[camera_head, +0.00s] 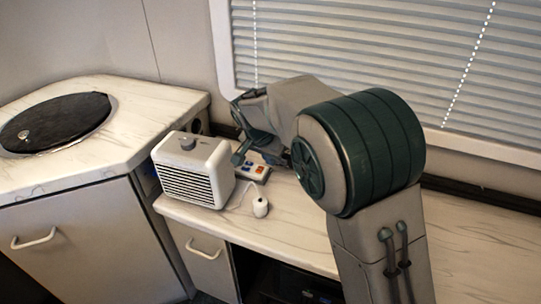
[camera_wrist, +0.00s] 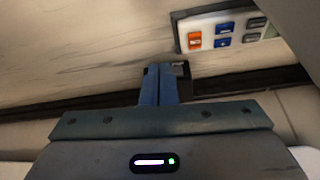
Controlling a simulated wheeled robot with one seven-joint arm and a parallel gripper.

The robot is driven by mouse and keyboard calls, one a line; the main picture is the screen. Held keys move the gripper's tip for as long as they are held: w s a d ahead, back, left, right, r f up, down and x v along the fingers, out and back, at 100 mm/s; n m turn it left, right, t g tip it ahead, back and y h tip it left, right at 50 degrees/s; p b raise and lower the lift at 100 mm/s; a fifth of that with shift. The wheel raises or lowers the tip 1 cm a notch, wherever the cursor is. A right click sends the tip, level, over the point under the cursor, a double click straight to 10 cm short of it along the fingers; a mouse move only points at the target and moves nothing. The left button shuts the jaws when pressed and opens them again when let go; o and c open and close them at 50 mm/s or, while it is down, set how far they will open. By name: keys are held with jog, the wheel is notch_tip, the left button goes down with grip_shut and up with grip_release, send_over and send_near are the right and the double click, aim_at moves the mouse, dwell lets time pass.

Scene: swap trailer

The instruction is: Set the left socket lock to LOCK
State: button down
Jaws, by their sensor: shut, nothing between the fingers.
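The fingers hide part of this fitting. I cannot tell whether they touch it, or whether it is the left socket lock. A pale panel (camera_wrist: 250,47) with orange, blue and grey switches lies up and right of the fingertips. It also shows in the head view (camera_head: 246,176), partly hidden by my arm. No LOCK marking is readable.
The white heater (camera_head: 196,185) stands on the marble-look counter (camera_head: 300,235), left of the panel. A small white cylinder (camera_head: 260,207) with a cord stands in front. A side counter (camera_head: 150,120) with a black round lid (camera_head: 55,122) is at left. Window blinds (camera_head: 350,50) rise behind.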

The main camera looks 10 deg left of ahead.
jog(key=x, duration=0.6)
jog(key=shift+d+f, duration=0.1)
jog(key=w, duration=0.2)
jog(key=w+d, duration=0.1)
jog(key=shift+w+f, duration=0.1)
jog(key=shift+f, duration=0.15)
jog(key=shift+w, duration=0.5)
jog(key=shift+a, duration=0.1)
